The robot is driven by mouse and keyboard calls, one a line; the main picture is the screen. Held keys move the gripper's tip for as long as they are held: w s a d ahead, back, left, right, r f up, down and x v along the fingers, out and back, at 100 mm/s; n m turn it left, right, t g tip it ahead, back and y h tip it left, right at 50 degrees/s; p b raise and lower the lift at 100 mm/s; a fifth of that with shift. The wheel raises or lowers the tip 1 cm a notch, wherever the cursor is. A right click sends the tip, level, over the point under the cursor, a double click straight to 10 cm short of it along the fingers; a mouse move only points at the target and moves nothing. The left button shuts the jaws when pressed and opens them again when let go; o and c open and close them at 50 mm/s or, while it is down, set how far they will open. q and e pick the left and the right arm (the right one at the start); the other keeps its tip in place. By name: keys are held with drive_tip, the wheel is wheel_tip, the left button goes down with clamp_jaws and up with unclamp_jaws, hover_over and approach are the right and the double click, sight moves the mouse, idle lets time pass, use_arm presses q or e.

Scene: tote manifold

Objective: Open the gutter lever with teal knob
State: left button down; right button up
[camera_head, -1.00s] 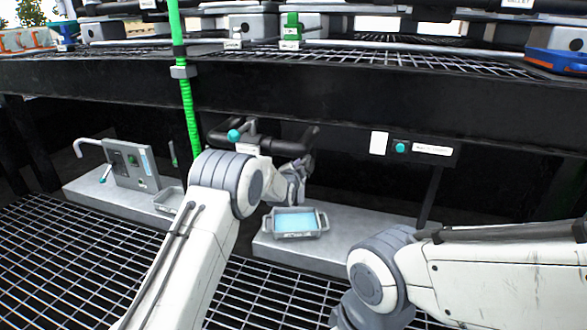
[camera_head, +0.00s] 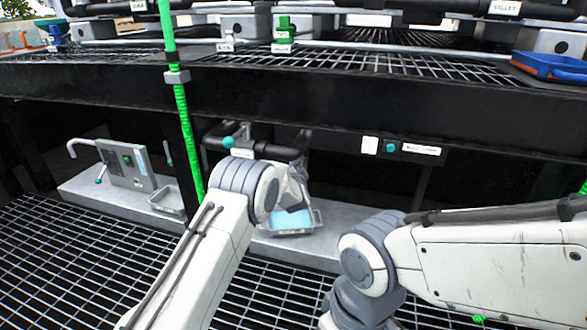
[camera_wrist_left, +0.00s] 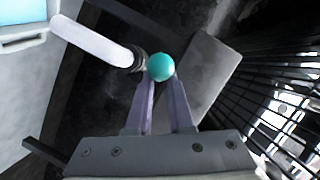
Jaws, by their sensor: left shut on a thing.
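A teal knob (camera_head: 228,142) stands out by the dark pipe under the shelf in the head view, just above my left arm. In the left wrist view a round teal knob (camera_wrist_left: 161,67) sits between the tips of my left gripper (camera_wrist_left: 161,86), which is shut on it. A white rod with a dark collar (camera_wrist_left: 95,42) ends beside this knob. In the head view my left gripper (camera_head: 292,190) is in front of the blue-filled tray; its fingertips are hard to make out. I cannot tell whether both views show the same knob. My right gripper is out of frame.
The blue-filled tray (camera_head: 290,232) sits on a grey ledge (camera_head: 325,240). A plate with a teal button (camera_head: 390,146) hangs under the shelf beam. A green pole (camera_head: 185,130) stands left of my left arm. A grey panel (camera_head: 125,165) is farther left.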

use_arm(q)
drive_tip(key=shift+s+a+f, duration=0.1)
drive_tip(key=shift+a+f, duration=0.2)
drive_tip(key=shift+f, duration=0.4)
drive_tip(key=c, duration=0.8)
unclamp_jaws()
drive_tip(key=shift+c, duration=0.2)
drive_tip(key=s+a+r+p, duration=0.1)
drive_tip(key=s+p, duration=0.2)
drive_tip(key=s, duration=0.2)
drive_tip(key=s+a+r+p, duration=0.1)
drive_tip(key=s+r+p, duration=0.1)
drive_tip(key=s+p, duration=0.2)
drive_tip(key=shift+s+a, duration=0.3)
drive_tip(key=shift+s, duration=0.9)
